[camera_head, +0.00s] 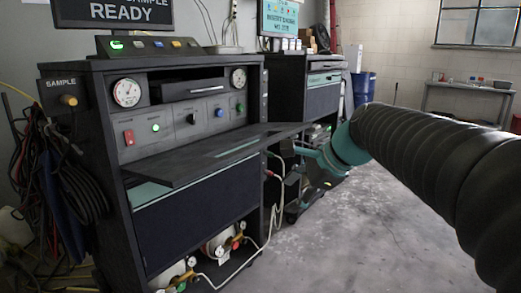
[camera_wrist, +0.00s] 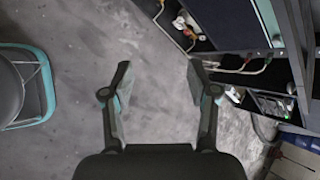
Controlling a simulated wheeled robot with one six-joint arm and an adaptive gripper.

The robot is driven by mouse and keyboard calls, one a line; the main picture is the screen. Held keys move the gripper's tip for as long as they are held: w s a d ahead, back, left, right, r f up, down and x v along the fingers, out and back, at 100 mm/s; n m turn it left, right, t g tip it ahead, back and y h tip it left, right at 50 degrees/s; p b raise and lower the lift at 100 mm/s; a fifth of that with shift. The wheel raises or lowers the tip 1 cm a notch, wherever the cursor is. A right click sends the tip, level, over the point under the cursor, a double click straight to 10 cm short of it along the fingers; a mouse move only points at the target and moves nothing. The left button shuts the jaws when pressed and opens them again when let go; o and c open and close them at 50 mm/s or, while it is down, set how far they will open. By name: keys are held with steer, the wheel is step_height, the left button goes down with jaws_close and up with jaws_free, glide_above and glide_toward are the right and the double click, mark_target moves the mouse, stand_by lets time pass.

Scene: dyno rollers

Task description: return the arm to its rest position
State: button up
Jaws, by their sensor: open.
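My gripper (camera_wrist: 158,80) is open in the wrist view. Its two dark fingers with teal parts stand wide apart, and only bare grey floor shows between them. In the head view my dark ribbed arm (camera_head: 430,160) reaches in from the right edge to a teal joint (camera_head: 347,147) in front of the far machines. The gripper itself is hard to make out there against the clutter.
A dark test console (camera_head: 165,215) with gauges, buttons and an outward shelf (camera_head: 205,158) stands at left. Cables (camera_head: 85,185) hang beside it. A second cabinet (camera_head: 322,100), a blue barrel (camera_head: 363,88) and a table (camera_head: 465,90) stand behind. The floor (camera_head: 350,240) at lower middle is clear.

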steer(key=s+d+f+n+h, duration=0.3)
steer(key=s+f+n, duration=0.4)
steer(key=s, duration=0.3)
steer(key=s+d+f+n+h, duration=0.3)
steer(key=s+d+f+n, duration=0.2)
steer(key=s+f+n, duration=0.2)
steer(key=s+n, duration=0.2)
steer(key=s, duration=0.2)
steer(key=shift+s+d+f, duration=0.2)
steer(key=shift+d+f, duration=0.1)
steer(key=shift+d, duration=0.1)
